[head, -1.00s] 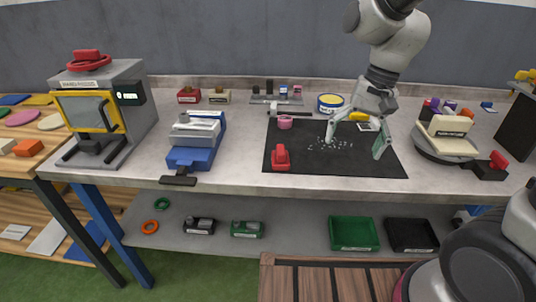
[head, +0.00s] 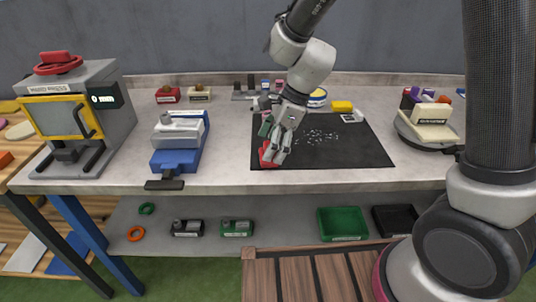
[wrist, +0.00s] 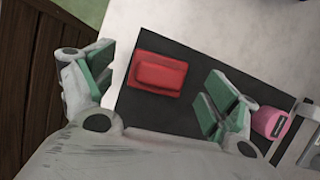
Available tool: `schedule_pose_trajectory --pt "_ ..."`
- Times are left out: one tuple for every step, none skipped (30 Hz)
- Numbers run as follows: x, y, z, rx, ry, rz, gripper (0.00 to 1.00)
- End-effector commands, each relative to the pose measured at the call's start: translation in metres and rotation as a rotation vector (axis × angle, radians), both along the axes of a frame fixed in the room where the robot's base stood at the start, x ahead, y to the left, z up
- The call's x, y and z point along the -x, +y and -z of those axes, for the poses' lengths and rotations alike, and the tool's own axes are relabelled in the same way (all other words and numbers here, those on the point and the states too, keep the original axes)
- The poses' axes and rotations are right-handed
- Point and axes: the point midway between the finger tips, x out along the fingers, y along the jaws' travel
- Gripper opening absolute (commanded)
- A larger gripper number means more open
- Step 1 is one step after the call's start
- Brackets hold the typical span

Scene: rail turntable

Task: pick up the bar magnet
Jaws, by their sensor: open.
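A red block with rounded edges (wrist: 158,74), which I take to be the bar magnet, lies on the black mat (wrist: 190,50). In the head view the red block (head: 267,156) shows at the mat's front left corner, partly hidden by my gripper (head: 271,141). In the wrist view my gripper (wrist: 155,86) is open, with green pads left and right of the red block. The block lies between the fingers in that picture, with gaps on both sides. I cannot tell how high the fingertips are above the mat.
A pink object (wrist: 270,121) is close beyond the right finger. Pale scattered bits (head: 316,136) lie on the mat to the right. A blue and grey vise (head: 179,142) stands left, with clear bench between. The bench's front edge (head: 330,179) is near.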

Motion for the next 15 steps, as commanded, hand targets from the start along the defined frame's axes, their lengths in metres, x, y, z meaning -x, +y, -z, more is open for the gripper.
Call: schedule_pose_trajectory --pt "0.000 0.003 0.007 0.000 0.002 0.000 0.88" --pt "0.000 0.004 0.010 0.001 0.001 0.000 0.88" --pt "0.000 0.005 0.014 0.001 0.001 0.000 0.88" --pt "0.000 0.006 0.015 0.000 0.001 0.000 0.88" --pt "0.000 0.007 0.017 0.000 0.000 0.000 0.88" --pt "0.000 0.007 0.017 -0.001 -0.001 0.000 0.88" --pt "0.000 0.007 0.018 -0.001 -0.002 0.001 0.88" --pt "0.000 0.007 0.018 -0.001 -0.002 0.001 0.88" --pt "0.000 0.008 0.017 -0.001 -0.002 0.001 0.88" --pt "0.000 0.007 0.017 -0.001 -0.002 0.001 0.88" --pt "0.000 0.007 0.017 -0.001 -0.002 0.001 0.88" --pt "0.000 0.007 0.017 -0.001 -0.002 0.000 0.84" --pt "0.000 0.007 0.017 -0.001 -0.002 0.000 0.78" --pt "0.000 0.007 0.017 -0.001 -0.002 0.000 0.73" --pt "0.000 0.007 0.017 -0.001 -0.001 -0.001 0.66"
